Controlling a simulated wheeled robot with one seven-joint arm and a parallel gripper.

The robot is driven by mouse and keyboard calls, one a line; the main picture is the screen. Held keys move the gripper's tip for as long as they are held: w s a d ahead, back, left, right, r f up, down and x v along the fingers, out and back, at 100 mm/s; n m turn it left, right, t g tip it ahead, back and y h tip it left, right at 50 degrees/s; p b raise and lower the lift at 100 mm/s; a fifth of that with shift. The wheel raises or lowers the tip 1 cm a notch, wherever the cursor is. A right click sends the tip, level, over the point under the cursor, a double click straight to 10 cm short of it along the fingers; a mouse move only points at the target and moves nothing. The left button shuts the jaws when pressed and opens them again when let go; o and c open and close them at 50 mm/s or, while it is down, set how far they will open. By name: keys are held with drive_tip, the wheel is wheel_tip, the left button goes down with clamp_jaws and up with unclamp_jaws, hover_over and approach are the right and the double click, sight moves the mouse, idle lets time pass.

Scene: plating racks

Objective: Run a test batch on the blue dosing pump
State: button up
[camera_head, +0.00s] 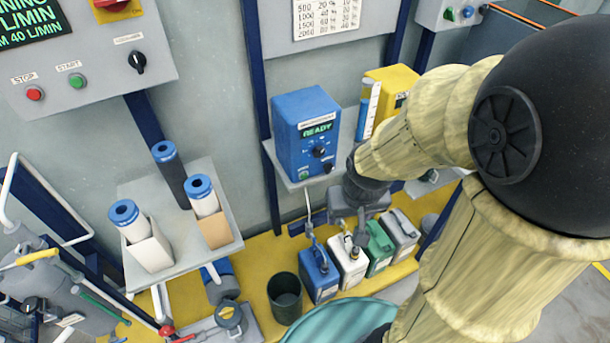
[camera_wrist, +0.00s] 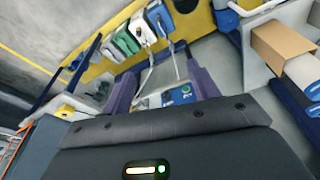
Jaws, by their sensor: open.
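The blue dosing pump (camera_head: 305,130) stands on a grey wall shelf. Its green display reads READY. A round dial (camera_head: 319,151) sits on its front, with a green button (camera_head: 304,174) low on the left and a black knob (camera_head: 328,167) low on the right. In the wrist view the pump front (camera_wrist: 180,97) shows between the purple fingers, with its green button in sight. My gripper (camera_head: 360,200) is just right of and below the pump; in the wrist view the gripper (camera_wrist: 162,88) is open and empty. I cannot tell its distance from the panel.
A yellow pump (camera_head: 400,82) stands right of the blue one. Below are blue (camera_head: 319,274), white (camera_head: 348,262) and green (camera_head: 379,250) jugs and a dark bucket (camera_head: 285,297). A shelf with blue-capped cartridges (camera_head: 124,213) and a STOP/START panel (camera_head: 90,60) are at left.

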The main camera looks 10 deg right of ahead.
idle(0.3)
clamp_jaws()
idle(1.6)
